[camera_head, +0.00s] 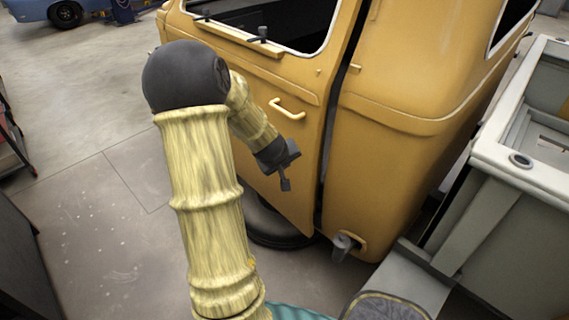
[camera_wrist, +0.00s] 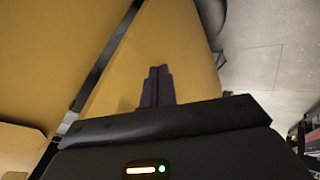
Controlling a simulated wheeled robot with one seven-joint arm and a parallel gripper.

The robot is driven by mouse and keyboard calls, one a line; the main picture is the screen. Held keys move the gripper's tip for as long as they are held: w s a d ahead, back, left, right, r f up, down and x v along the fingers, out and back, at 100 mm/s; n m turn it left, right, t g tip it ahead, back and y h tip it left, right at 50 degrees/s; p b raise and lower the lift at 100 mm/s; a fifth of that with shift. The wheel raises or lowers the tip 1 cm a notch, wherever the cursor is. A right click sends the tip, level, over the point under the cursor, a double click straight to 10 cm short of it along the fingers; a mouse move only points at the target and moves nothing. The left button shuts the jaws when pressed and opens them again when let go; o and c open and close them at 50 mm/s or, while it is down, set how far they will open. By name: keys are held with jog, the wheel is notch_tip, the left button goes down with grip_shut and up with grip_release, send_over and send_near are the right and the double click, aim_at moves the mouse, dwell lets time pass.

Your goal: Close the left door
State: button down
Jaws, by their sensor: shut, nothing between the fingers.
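The left door (camera_head: 262,95) is the yellow door of a truck cab in the head view, with a pale yellow handle (camera_head: 287,108). A dark gap runs along its right edge, between door and cab body, so it stands slightly ajar. My gripper (camera_head: 286,184) is in front of the door's lower part, below the handle and close to that edge. In the wrist view the shut fingers (camera_wrist: 157,85) point at the yellow door panel (camera_wrist: 185,45), with the dark gap to their left. I cannot tell whether the fingertips touch the panel.
The yellow cab body (camera_head: 405,110) continues right of the door. A grey truck bed (camera_head: 500,190) stands at the right. A dark wheel (camera_head: 270,222) shows below the door. Open concrete floor (camera_head: 85,130) lies to the left. A blue car (camera_head: 62,12) is far back.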

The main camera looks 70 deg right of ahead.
jog(key=w+d+f+m+t+h+b, duration=0.25)
jog(key=w+m+h+b, duration=0.25)
jog(key=w+b, duration=0.35)
jog(key=s+a+f+m+g+h+b, duration=0.2)
jog(key=s+m+g+b, duration=0.4)
jog(key=m+g, duration=0.4)
jog(key=shift+s+a+f+g+h+b, duration=0.2)
jog(key=shift+a+g+h+b, duration=0.35)
jog(key=shift+a+h, duration=0.35)
